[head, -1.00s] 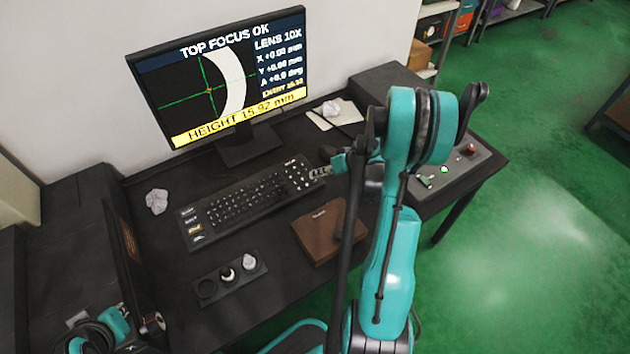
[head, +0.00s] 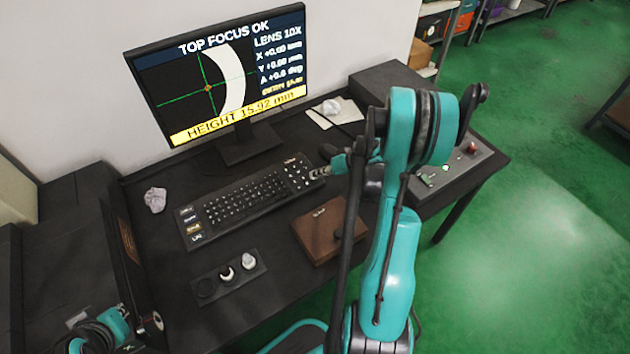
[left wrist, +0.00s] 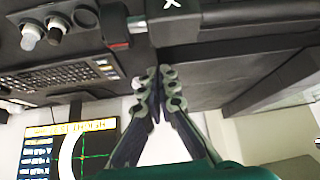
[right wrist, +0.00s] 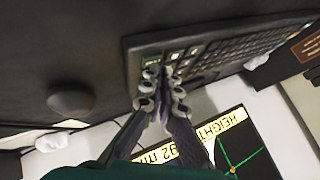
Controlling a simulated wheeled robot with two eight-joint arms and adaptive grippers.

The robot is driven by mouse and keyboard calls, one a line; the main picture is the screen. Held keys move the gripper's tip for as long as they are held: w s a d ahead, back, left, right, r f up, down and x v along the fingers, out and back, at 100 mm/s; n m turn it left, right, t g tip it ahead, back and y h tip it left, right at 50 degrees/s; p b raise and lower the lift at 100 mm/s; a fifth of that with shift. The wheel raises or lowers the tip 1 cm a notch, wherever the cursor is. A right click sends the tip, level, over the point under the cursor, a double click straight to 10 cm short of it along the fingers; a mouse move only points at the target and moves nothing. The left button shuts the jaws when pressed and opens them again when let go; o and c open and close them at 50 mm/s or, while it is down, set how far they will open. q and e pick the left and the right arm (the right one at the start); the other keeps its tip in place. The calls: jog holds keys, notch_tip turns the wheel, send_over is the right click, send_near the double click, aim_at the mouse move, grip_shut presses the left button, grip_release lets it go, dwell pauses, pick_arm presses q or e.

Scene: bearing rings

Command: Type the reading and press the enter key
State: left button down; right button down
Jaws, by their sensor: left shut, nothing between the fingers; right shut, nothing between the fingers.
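The monitor (head: 222,75) shows a yellow bar with the reading HEIGHT 15.92 mm. A small yellow entry line (head: 281,86) above it is too blurred to read surely. The black keyboard (head: 245,205) lies in front of the monitor, with a number pad (head: 295,172) at its right end. My right gripper (head: 320,172) is shut and empty at that right end. In the right wrist view its fingertips (right wrist: 161,88) are over or beside the keys at the keyboard's end; contact cannot be told. My left gripper (left wrist: 157,92) is shut and empty, away from the keyboard.
A brown box (head: 320,232) lies in front of the keyboard. A dark tray (head: 229,279) with small light pieces is left of it. Crumpled paper (head: 155,199) lies left of the keyboard. A control box (head: 455,170) stands at the right. My right arm hides part of the desk.

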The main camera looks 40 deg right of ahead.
aim_at(317, 180)
jog(key=shift+f+b, duration=0.3)
jog(key=shift+b, duration=0.05)
dwell(0.7)
jog(key=shift+r, duration=0.1)
jog(key=shift+r+p, duration=0.45)
jog(key=shift+r, duration=0.2)
jog(key=shift+r, duration=0.1)
jog(key=shift+r+p, duration=1.75)
jog(key=shift+r, duration=0.75)
jog(key=shift+f, duration=0.1)
